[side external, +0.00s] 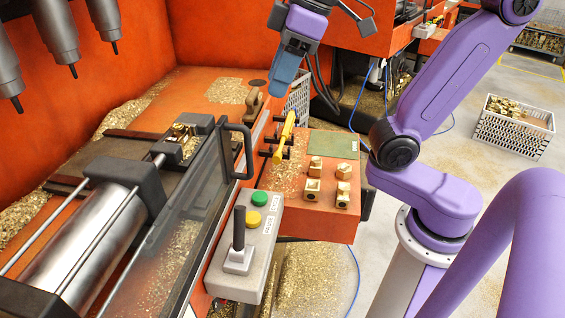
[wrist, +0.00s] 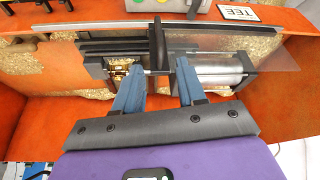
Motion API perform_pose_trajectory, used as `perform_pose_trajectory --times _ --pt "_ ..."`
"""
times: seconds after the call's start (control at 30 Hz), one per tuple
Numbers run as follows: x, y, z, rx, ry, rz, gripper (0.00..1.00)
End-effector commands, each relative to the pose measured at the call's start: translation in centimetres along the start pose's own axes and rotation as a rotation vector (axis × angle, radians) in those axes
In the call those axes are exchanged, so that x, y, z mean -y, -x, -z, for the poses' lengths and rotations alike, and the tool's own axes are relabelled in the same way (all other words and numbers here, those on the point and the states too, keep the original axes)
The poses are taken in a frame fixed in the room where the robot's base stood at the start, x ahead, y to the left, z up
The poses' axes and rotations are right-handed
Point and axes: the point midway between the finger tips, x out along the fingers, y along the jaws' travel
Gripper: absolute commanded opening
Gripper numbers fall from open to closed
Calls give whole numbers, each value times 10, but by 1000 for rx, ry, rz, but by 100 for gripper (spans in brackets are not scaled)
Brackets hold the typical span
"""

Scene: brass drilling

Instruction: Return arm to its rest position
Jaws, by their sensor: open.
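My gripper (side external: 277,92) has blue fingers and hangs in the air at the top centre of the side view, above and behind the dark door handle (side external: 240,150). In the wrist view my gripper (wrist: 158,82) is open, with its two fingers apart and nothing held. The door handle (wrist: 157,45) shows beyond the gap between them. My purple arm rises at the right of the side view. A brass part (side external: 182,132) sits in the vise by the metal cylinder (side external: 85,235); it also shows in the wrist view (wrist: 118,70).
A transparent door (side external: 180,240) stands along the machine front. A control box (side external: 245,240) with green and yellow buttons and a lever is in front. Drill spindles (side external: 55,35) hang at upper left.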

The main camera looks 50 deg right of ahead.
Motion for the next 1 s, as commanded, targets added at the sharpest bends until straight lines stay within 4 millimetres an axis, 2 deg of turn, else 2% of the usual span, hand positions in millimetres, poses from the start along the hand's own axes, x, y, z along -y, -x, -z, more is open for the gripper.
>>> perform_pose_trajectory --times 0.27,0.5,0.8,1.0 --pt "6 -44 -38 102 109 38 40" --pt "15 -77 -86 188 210 62 40" --pt "28 -107 -158 289 338 78 40" --pt "33 -117 -192 329 396 82 40"
